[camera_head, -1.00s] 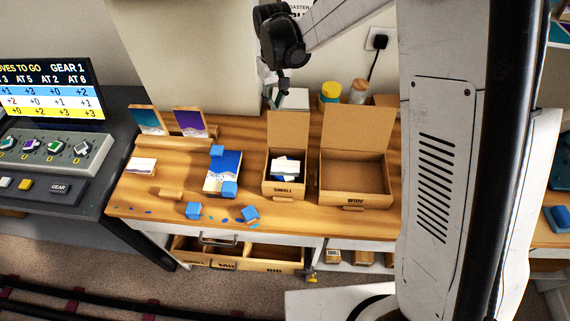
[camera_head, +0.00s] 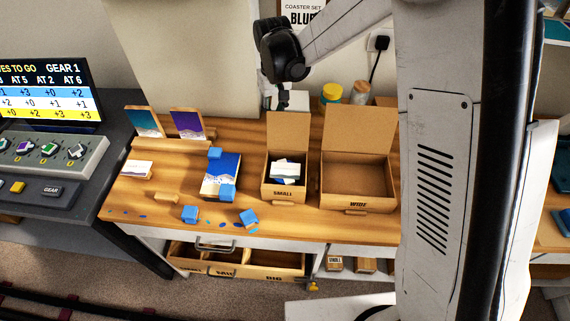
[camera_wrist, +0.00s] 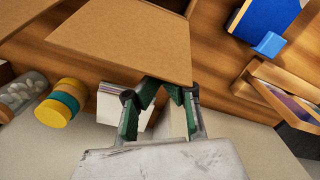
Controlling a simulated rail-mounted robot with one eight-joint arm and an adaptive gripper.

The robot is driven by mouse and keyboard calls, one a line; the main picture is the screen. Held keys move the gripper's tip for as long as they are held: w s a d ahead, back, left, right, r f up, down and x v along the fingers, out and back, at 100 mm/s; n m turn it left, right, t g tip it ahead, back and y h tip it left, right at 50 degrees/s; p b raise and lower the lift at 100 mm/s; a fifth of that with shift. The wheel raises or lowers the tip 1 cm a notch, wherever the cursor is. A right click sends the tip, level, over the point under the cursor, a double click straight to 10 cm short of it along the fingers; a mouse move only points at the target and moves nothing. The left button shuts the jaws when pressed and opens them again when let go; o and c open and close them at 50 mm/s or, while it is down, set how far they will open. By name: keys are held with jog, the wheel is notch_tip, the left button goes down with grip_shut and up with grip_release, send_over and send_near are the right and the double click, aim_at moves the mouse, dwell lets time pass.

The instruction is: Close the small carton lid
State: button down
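The small carton (camera_head: 284,190) stands on the wooden bench with its brown lid (camera_head: 288,135) upright at the back. White and dark items (camera_head: 286,170) lie inside. The lid fills the upper middle of the wrist view (camera_wrist: 125,38). My gripper (camera_head: 283,103) hangs just behind the lid's top edge in the head view. In the wrist view, its green fingers (camera_wrist: 160,88) point at the lid's near edge, and nothing shows between them. The fingertips meet the lid's outline, so contact and finger opening are unclear.
The wide carton (camera_head: 357,187) stands open to the right, its lid (camera_head: 358,130) upright. Yellow-lidded and glass jars (camera_head: 331,93) (camera_head: 359,93) stand behind. An open drawer (camera_head: 240,262) is below the bench front.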

jog(key=shift+s+a+b, duration=0.2)
jog(key=shift+s, duration=1.05)
jog(key=shift+s+a+b, duration=0.15)
jog(key=shift+s, duration=1.15)
jog(key=shift+s+a+b, duration=0.2)
jog(key=shift+s, duration=1.05)
jog(key=shift+r, duration=0.1)
notch_tip(320, 180, up, 9)
jog(key=p, duration=0.4)
jog(key=shift+p, duration=0.35)
